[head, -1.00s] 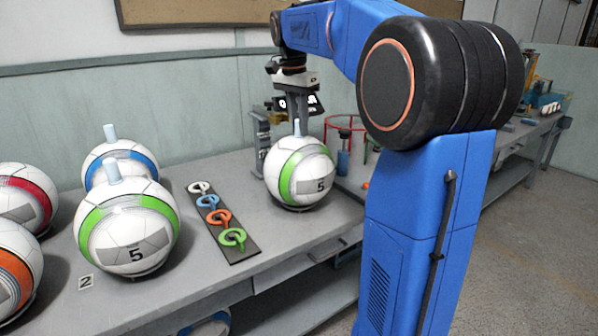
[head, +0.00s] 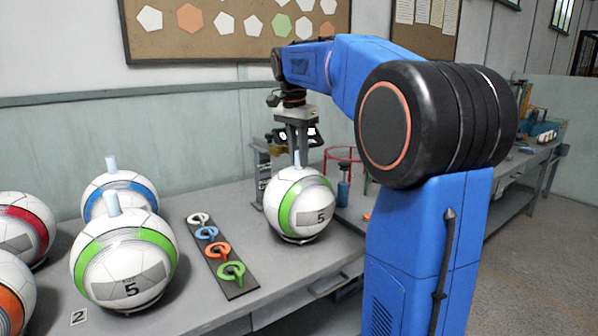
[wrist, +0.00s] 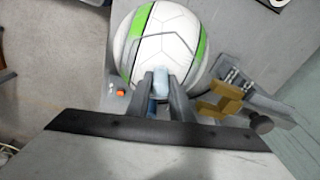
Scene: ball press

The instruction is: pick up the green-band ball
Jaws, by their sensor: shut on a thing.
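A white ball with a green band (head: 318,208), marked 5, sits on the bench on a low dark ring support. My gripper (head: 297,154) is above it, pointing down. In the wrist view my gripper (wrist: 161,88) has its two fingers shut on the pale blue peg (wrist: 160,76) on top of this ball (wrist: 163,45). No clear gap shows under the ball. A second green-band ball (head: 148,262), also marked 5 and with a pale peg, stands at the front left, apart from my gripper.
Balls with blue (head: 130,182), red (head: 36,222) and orange bands stand at the left. A dark strip (head: 232,268) with several coloured rings lies between the balls. A grey clamp-like fixture (head: 264,165) and a red ring stand (head: 342,152) are close behind the held ball.

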